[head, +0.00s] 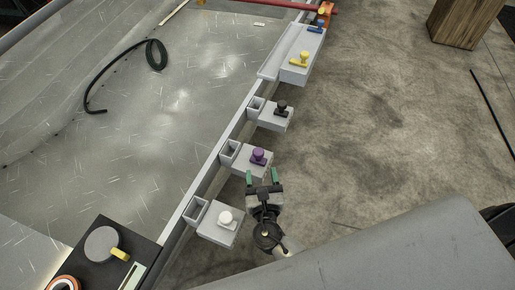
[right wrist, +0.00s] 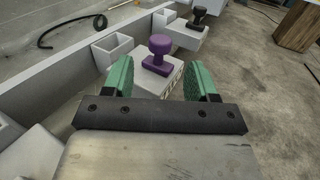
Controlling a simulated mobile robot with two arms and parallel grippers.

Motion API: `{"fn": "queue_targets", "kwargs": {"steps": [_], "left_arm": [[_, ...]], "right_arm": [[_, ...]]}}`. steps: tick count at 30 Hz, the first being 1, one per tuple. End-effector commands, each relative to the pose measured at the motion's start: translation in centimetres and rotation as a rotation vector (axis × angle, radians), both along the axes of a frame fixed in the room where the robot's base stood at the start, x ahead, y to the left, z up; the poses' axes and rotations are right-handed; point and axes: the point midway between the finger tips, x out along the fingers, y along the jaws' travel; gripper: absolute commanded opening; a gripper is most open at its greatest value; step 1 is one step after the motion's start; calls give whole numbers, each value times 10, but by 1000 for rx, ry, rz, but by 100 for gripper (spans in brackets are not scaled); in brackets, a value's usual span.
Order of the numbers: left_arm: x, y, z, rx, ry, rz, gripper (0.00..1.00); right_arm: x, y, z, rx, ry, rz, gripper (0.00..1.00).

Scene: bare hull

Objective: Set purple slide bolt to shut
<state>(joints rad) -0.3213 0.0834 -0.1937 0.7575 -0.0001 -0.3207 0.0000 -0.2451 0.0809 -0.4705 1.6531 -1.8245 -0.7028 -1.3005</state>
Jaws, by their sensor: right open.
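The purple slide bolt (head: 258,156) sits on a light grey block on the rail, a knob on a small purple base. A square grey socket (head: 229,152) stands to its left, with a gap between bolt and socket. In the right wrist view the purple bolt (right wrist: 159,52) stands upright just beyond my fingertips, and its socket (right wrist: 112,48) is at left. My right gripper (head: 263,176) is open and empty, with green finger pads. It is just below the purple bolt in the head view, not visibly closed around it. My left gripper is not in view.
A white bolt (head: 225,217) and a black bolt (head: 281,107) sit on similar blocks on either side. Yellow (head: 300,60) and blue (head: 315,29) handles are farther up the rail. A dark panel (head: 131,250) is at lower left. The floor at right is clear near the rail.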

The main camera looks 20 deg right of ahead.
Motion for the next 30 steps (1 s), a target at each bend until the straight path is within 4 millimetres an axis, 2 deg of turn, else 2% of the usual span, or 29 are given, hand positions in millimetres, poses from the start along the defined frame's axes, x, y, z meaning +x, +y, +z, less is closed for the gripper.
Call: {"fn": "queue_targets", "kwargs": {"steps": [15, 21, 29, 30], "left_arm": [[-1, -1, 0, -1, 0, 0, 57], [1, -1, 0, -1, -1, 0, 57], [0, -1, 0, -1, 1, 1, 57], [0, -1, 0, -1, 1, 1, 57]], "right_arm": [[86, -18, 0, 2, 2, -1, 58], [99, -20, 0, 4, 2, 1, 58], [100, -21, -1, 4, 3, 1, 58], [100, -21, -1, 4, 3, 1, 55]]}}
